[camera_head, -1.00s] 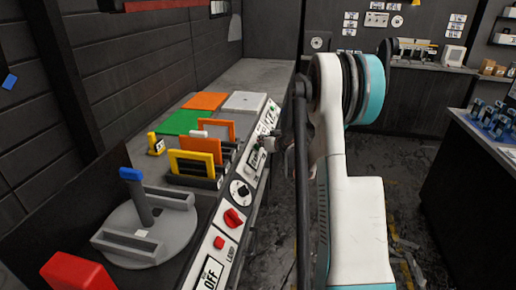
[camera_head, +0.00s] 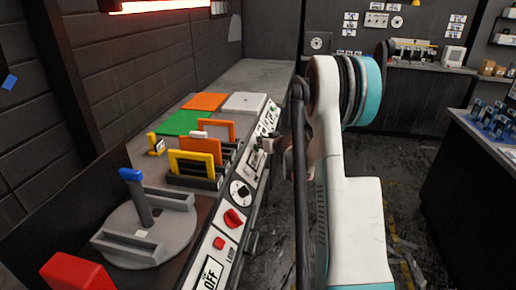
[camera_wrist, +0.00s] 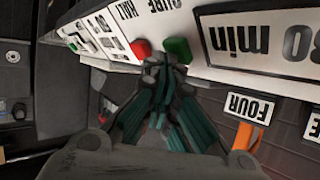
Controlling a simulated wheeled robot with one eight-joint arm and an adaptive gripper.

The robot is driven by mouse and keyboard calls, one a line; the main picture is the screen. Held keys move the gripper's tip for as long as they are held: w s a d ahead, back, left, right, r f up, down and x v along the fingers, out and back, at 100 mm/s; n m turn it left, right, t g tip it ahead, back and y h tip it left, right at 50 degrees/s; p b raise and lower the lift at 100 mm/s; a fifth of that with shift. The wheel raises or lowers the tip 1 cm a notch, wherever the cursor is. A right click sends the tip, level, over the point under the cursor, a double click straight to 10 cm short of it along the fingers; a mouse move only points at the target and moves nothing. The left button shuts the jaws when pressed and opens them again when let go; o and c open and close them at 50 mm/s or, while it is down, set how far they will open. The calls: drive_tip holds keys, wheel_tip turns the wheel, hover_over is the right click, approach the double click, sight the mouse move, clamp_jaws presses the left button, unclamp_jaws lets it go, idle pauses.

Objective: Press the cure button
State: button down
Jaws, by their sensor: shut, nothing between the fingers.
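In the wrist view a green button (camera_wrist: 178,49) and a red button (camera_wrist: 141,48) sit side by side on the white panel (camera_wrist: 112,43), near the words CURE and HALT. The green one is nearer CURE, the red one nearer HALT. My gripper (camera_wrist: 164,66) is shut and empty, with its fingertips just below and between the two buttons, overlapping the green one's lower edge. I cannot tell whether they touch it. In the head view my gripper (camera_head: 279,146) is mostly hidden by my arm, beside the sloped panel (camera_head: 211,244).
A red knob (camera_head: 233,218) and black dial (camera_head: 240,193) sit lower on the panel. Coloured frames (camera_head: 196,160) stand in a rack on the bench, behind a grey round fixture (camera_head: 150,235). A lamp bar (camera_head: 160,6) glows overhead. Floor right of my arm is clear.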

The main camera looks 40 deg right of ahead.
idle(0.4)
drive_tip(key=shift+s+d+r+p, duration=0.3)
drive_tip(key=shift+s+d+r, duration=0.15)
drive_tip(key=shift+r, duration=0.1)
drive_tip(key=s+d+r+p, duration=0.2)
drive_tip(key=r, duration=0.1)
drive_tip(key=shift+s+d+r, duration=0.1)
drive_tip(key=shift+s+r, duration=0.2)
drive_tip(key=shift+s, duration=0.05)
idle(0.3)
idle(0.8)
